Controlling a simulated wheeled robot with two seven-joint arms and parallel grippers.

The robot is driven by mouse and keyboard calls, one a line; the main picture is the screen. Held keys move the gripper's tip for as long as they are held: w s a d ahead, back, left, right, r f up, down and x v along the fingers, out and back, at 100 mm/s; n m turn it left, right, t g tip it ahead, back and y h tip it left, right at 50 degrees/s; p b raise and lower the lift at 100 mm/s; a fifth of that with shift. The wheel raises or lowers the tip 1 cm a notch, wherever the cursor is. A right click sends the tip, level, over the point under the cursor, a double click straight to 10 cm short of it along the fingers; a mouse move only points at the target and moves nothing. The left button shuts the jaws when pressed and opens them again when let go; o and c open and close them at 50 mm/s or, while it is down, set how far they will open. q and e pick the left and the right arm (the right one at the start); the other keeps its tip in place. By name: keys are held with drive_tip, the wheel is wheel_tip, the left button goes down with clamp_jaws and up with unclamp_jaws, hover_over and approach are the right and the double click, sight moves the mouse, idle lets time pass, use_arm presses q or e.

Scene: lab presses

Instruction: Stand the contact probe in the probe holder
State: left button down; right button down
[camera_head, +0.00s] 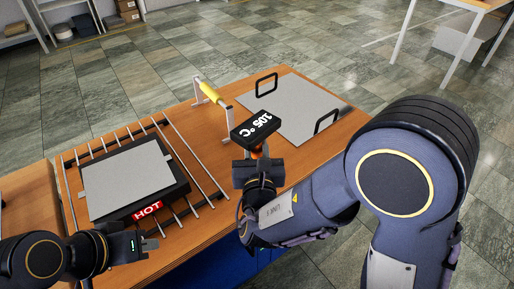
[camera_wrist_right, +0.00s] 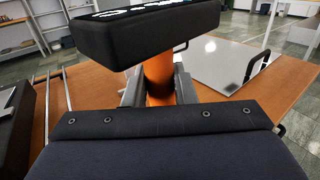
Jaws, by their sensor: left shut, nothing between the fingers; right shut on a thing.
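The contact probe (camera_head: 256,124) has a black head with a white "105 °C" readout and an orange handle. My right gripper (camera_head: 259,157) is shut on the orange handle and holds the probe with its head up. In the right wrist view the handle (camera_wrist_right: 158,75) stands between the fingers under the black head (camera_wrist_right: 145,30); its lower end is hidden. My left gripper (camera_head: 148,244) is shut and empty at the near left, by the front of the rack. I cannot pick out the probe holder for certain; it may be hidden behind my right arm or the probe.
A grey plate on a black block with a red "HOT" label (camera_head: 147,211) sits on a rack of metal bars (camera_head: 205,176) at left. A yellow bar (camera_head: 209,92) on white posts stands behind the probe. A grey sheet with two black handles (camera_head: 296,105) lies at back right.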

use_arm(q)
drive_tip(key=shift+f, duration=0.15)
use_arm(e)
drive_tip(key=shift+m+h, duration=0.4)
drive_tip(key=shift+h, duration=0.1)
use_arm(q)
drive_tip(key=shift+f+b, duration=0.35)
drive_tip(key=shift+b, duration=0.05)
use_arm(e)
drive_tip(key=shift+s, duration=0.1)
idle(0.5)
use_arm(q)
drive_tip(key=shift+f+b, duration=0.3)
drive_tip(key=shift+f, duration=0.05)
use_arm(e)
drive_tip(key=shift+f, duration=0.3)
use_arm(q)
drive_tip(key=shift+a+f, duration=0.1)
drive_tip(key=shift+f, duration=0.05)
use_arm(e)
drive_tip(key=shift+f, duration=0.1)
drive_tip(key=c, duration=1.1)
unclamp_jaws()
use_arm(q)
drive_tip(key=shift+f+b, duration=0.15)
drive_tip(key=shift+b, duration=0.15)
use_arm(e)
drive_tip(key=s, duration=0.8)
